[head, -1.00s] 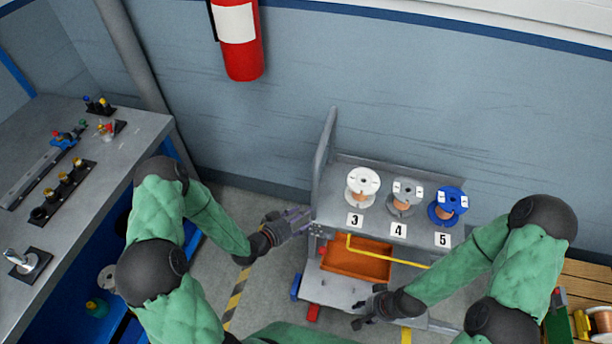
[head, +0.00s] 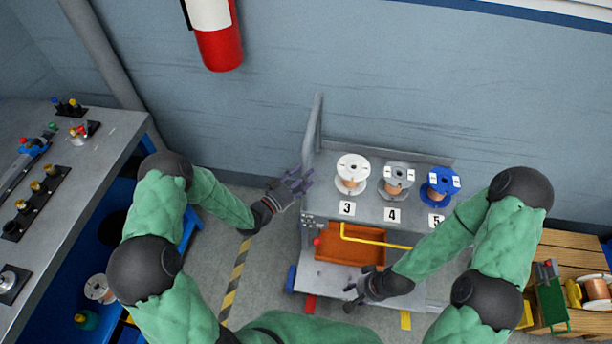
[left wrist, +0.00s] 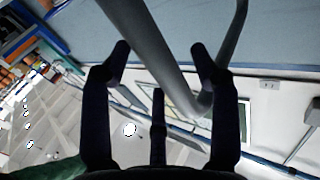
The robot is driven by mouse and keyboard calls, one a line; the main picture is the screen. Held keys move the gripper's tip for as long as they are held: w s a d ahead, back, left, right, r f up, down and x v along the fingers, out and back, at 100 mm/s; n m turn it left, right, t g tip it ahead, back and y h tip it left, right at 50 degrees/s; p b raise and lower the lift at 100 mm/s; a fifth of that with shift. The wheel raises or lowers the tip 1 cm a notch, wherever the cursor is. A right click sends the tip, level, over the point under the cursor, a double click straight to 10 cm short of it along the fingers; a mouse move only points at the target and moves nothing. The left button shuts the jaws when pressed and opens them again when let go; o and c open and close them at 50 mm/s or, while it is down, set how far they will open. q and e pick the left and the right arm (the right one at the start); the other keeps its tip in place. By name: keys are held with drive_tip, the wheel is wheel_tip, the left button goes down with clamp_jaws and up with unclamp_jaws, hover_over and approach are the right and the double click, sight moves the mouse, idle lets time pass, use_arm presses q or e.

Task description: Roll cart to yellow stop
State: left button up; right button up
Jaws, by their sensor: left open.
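The grey cart (head: 375,207) stands near the back wall, with an upright grey handle (head: 318,120) at its left end. My left gripper (head: 300,183) is open beside the handle's lower part. In the left wrist view, a grey tube (left wrist: 165,50) shows beyond and between the open fingers (left wrist: 160,65); contact cannot be told. My right gripper (head: 355,290) looks open and empty, in front of the cart's lower shelf. A yellow piece (head: 405,320) shows at floor level under the cart's front; whether it is the stop is unclear.
Spools labelled 3, 4 and 5 (head: 396,180) stand on the cart top, above an orange tray (head: 350,245) and a yellow bent bar (head: 375,240). A workbench (head: 70,180) is left, a wooden pallet (head: 570,265) right. Striped tape (head: 236,280) crosses the floor between bench and cart.

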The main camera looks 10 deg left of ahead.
use_arm(q)
drive_tip(key=shift+w+d, duration=0.4)
drive_tip(key=shift+w, duration=0.15)
clamp_jaws()
